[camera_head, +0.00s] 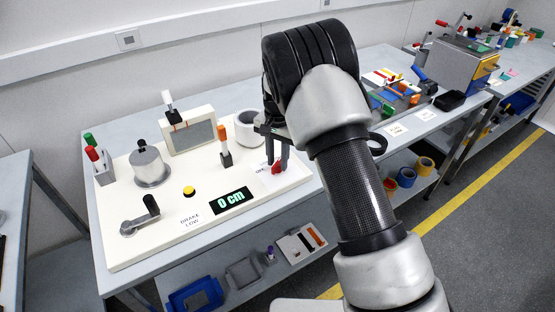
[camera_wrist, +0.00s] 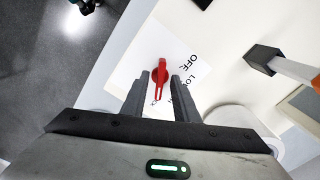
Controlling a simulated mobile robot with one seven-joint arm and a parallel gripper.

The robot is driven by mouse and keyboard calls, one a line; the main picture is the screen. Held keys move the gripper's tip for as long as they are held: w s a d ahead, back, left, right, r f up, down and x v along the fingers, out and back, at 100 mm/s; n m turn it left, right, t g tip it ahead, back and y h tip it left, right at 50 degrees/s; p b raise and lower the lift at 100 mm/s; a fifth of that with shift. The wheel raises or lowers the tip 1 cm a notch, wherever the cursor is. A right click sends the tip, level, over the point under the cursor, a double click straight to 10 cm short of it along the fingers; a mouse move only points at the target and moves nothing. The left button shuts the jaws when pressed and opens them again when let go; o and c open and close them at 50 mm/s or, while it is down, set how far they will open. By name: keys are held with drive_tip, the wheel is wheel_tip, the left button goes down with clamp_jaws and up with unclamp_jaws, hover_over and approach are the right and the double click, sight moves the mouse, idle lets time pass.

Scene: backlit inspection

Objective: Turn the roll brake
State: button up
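A red lever knob (camera_head: 277,168) sits at the right end of the white panel (camera_head: 120,251), beside a printed "OFF" label. In the wrist view the red knob (camera_wrist: 160,76) has a narrow slotted handle pointing down toward my gripper, over a white label card (camera_wrist: 184,70) with partly covered words. My gripper (camera_wrist: 160,84) is open, its two dark fingers apart on either side of the knob's handle with gaps visible. In the head view my gripper (camera_head: 277,160) hangs over the knob and partly hides it. I cannot tell whether a finger touches it.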

sight(278, 162)
wheel_tip(278, 162, up, 17)
drive_tip(key=shift+r, duration=0.15)
idle(0.4)
drive_tip(key=s+d+r+n+t+y+p, duration=0.1)
drive_tip(key=s+d+r+n+t+p, duration=0.15)
drive_tip(key=s+d+r, duration=1.05)
drive_tip(key=s+d+n+t+p, duration=0.1)
drive_tip(key=s+d, duration=0.1)
drive_tip(key=s, duration=0.7)
drive_tip(key=s+d+r+n+t+h, duration=0.1)
drive_tip(key=s+d+n+t, duration=0.1)
drive_tip(key=s, duration=0.8)
drive_tip(key=shift+r+p, duration=0.25)
drive_tip(key=shift+p, duration=0.15)
